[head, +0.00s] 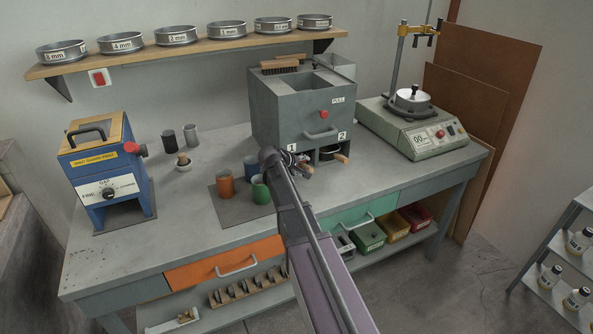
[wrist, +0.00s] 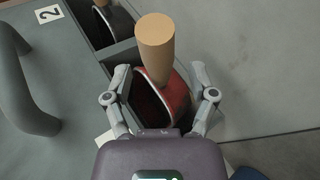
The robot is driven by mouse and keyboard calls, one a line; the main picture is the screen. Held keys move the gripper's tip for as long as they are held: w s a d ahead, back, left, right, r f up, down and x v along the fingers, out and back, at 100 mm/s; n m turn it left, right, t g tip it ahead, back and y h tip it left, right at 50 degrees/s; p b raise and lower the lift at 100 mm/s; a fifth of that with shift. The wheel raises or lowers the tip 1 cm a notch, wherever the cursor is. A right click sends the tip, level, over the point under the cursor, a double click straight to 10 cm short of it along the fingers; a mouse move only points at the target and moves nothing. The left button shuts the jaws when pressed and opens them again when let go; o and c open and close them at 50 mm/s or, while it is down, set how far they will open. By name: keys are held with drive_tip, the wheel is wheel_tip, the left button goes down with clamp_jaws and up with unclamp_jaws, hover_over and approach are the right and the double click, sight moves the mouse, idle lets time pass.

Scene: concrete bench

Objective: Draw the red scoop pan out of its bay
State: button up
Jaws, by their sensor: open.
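The red scoop pan (wrist: 178,97) sits in the bay marked 1 at the foot of the grey machine (head: 303,103). Its round wooden handle (wrist: 155,42) points out of the bay toward the wrist camera. My gripper (wrist: 161,76) is open, with one finger on each side of the red pan and handle. I cannot tell whether either finger touches it. In the head view my gripper (head: 299,169) is in front of bay 1 and hides most of the red pan.
A second, dark scoop pan (head: 329,153) with a wooden handle sits in bay 2 alongside. A curved grey handle (wrist: 28,85) is on the machine's front. An orange cup (head: 225,187) and a green cup (head: 261,190) stand on a mat to the left.

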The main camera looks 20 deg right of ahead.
drive_tip(key=shift+w+d+f, duration=0.2)
drive_tip(key=shift+d+f, duration=0.2)
drive_tip(key=shift+d, duration=0.15)
clamp_jaws()
